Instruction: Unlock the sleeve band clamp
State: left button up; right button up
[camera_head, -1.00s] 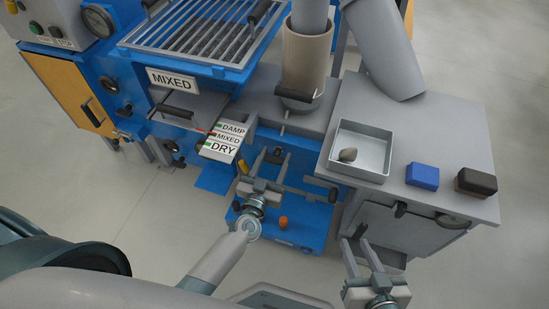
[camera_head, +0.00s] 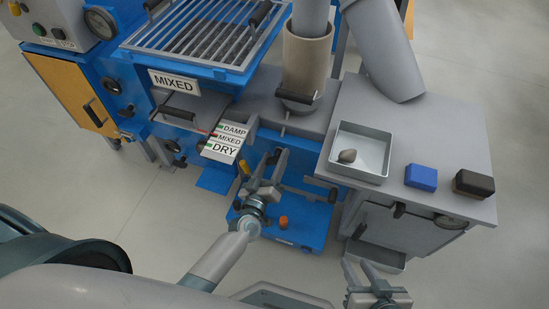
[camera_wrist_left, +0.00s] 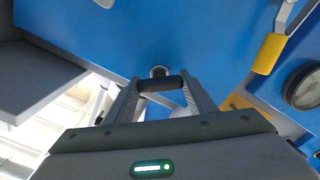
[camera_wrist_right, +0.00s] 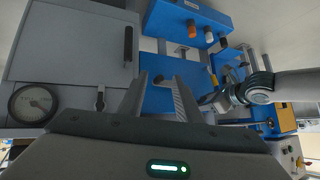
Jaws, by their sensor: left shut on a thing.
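The beige sleeve (camera_head: 306,62) stands below the grey pipe in the head view. A dark lever handle (camera_head: 295,96) crosses the front of its base, apparently part of the band clamp; I cannot make out the band's latch. My left gripper (camera_head: 270,162) is well below the sleeve, in front of the blue machine. In the left wrist view it is shut on a short dark handle bar (camera_wrist_left: 160,83) set against a blue panel. My right gripper (camera_head: 362,268) is low, in front of the grey cabinet. Its fingers stand apart and empty in the right wrist view (camera_wrist_right: 162,95).
A grey bench (camera_head: 440,130) at the right carries an open tray (camera_head: 376,133) with a brown lump, a blue block (camera_head: 421,177) and a dark block (camera_head: 474,184). Open floor lies at lower left.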

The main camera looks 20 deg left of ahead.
pick_arm(q)
jog(key=n, duration=0.5)
jog(key=shift+f+n, duration=0.15)
jog(key=shift+n, duration=0.25)
jog(key=shift+a+n+b, duration=0.1)
jog(key=shift+n+b, duration=0.6)
jog(key=shift+n, duration=1.8)
pick_arm(e)
jog(key=shift+w+a+r+t+y, duration=0.2)
jog(key=shift+w+a+r+t, duration=0.25)
jog(key=shift+w+r+t, duration=0.4)
jog(key=shift+w+a+r+t+y, duration=0.2)
jog(key=shift+w+a+r+t, duration=0.3)
jog(key=shift+r, duration=0.4)
jog(key=shift+w+d, duration=0.1)
jog(key=shift+w, duration=0.1)
pick_arm(q)
jog(key=o, duration=1)
jog(key=shift+o, duration=0.2)
jog(key=shift+s, duration=0.15)
jog(key=s, duration=1.7)
jog(key=shift+a, duration=0.3)
pick_arm(e)
jog(key=shift+s+d+f, duration=0.1)
jog(key=shift+s+f, duration=0.1)
jog(key=shift+f, duration=0.05)
